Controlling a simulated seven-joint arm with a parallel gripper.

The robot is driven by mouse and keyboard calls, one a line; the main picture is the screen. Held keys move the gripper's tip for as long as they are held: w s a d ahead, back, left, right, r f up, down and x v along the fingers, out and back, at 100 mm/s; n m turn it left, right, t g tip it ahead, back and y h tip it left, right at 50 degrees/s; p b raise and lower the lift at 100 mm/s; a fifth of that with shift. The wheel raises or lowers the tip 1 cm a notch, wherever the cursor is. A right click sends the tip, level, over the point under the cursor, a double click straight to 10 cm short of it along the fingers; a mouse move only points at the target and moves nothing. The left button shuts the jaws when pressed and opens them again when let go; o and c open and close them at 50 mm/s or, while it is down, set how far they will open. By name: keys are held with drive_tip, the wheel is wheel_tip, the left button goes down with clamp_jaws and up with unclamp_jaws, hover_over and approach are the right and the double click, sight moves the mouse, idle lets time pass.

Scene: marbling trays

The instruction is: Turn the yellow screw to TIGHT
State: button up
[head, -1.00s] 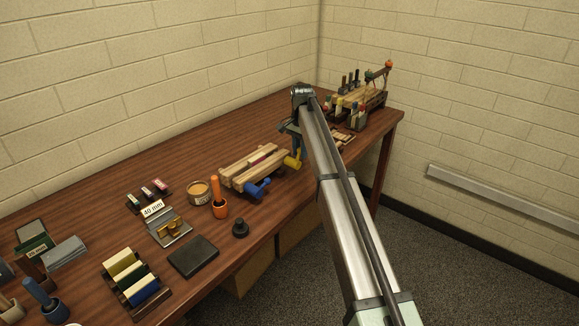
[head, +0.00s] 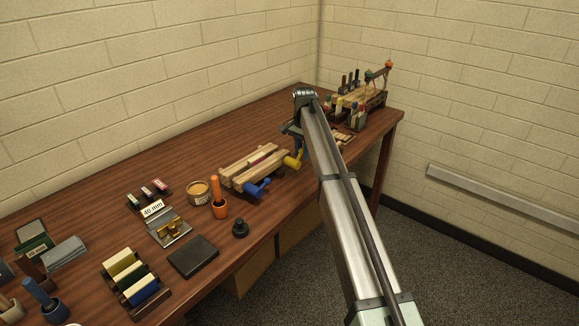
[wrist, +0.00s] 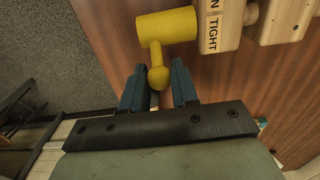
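The yellow screw (head: 293,159) sticks out of the front of the wooden press (head: 240,172), at its right end. In the wrist view the yellow screw (wrist: 166,28) has a thick barrel and a rounded knob on a short stem. My gripper (wrist: 159,78) has its two dark fingers close on either side of that knob, with hardly any gap, so it looks shut on it. A label on the wooden end (wrist: 222,25) reads TIGHT, with another word partly cut off. In the head view my arm hides most of my gripper (head: 291,132).
A blue screw (head: 258,188) is on the same press, left of the yellow one. A second wooden rack (head: 360,98) with bottles stands at the far right.

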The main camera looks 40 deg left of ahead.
drive_tip(key=shift+o, duration=0.5)
drive_tip(key=shift+s+r, duration=0.1)
drive_tip(key=shift+s, duration=0.05)
drive_tip(key=shift+s+r, duration=0.1)
drive_tip(key=shift+r, duration=0.05)
clamp_jaws()
drive_tip(key=shift+w+f, duration=0.35)
drive_tip(key=shift+f, duration=0.1)
